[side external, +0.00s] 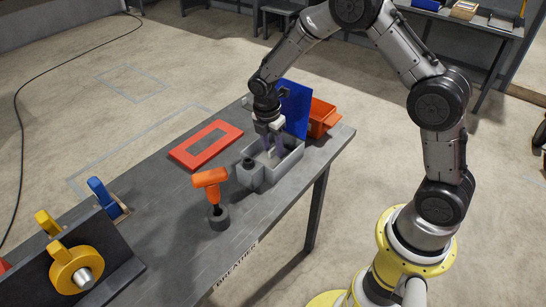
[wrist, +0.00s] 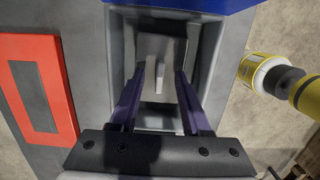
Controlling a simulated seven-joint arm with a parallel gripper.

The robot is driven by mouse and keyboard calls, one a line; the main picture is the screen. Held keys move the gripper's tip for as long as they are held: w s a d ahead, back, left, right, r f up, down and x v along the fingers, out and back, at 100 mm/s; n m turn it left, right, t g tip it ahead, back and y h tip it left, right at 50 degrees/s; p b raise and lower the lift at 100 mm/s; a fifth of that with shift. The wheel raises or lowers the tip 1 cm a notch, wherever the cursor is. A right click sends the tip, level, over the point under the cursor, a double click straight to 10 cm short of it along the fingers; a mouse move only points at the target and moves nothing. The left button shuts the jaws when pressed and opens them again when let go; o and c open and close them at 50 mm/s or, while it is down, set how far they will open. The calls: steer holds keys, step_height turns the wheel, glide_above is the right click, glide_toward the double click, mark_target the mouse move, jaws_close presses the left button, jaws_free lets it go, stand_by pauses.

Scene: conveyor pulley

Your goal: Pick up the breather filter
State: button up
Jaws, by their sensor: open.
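A grey open-topped box (side external: 286,168) stands on the bench with a blue lid (side external: 295,108) upright at its back. In the wrist view, a pale grey part with a raised upright tab (wrist: 158,78) lies inside the box; it looks like the breather filter. My gripper (side external: 270,150) reaches down into the box. Its purple fingers (wrist: 159,80) are open, one on each side of the tab, with visible gaps. I cannot tell how deep the fingertips are relative to the tab. In the side view the box wall and fingers mostly hide the part.
A red rectangular frame (side external: 183,156) lies flat left of the box. An orange bin (side external: 321,119) sits behind the lid. A yellow pulley (side external: 66,270) is mounted at the bench's near left.

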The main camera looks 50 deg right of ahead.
jaws_close()
stand_by(0.6)
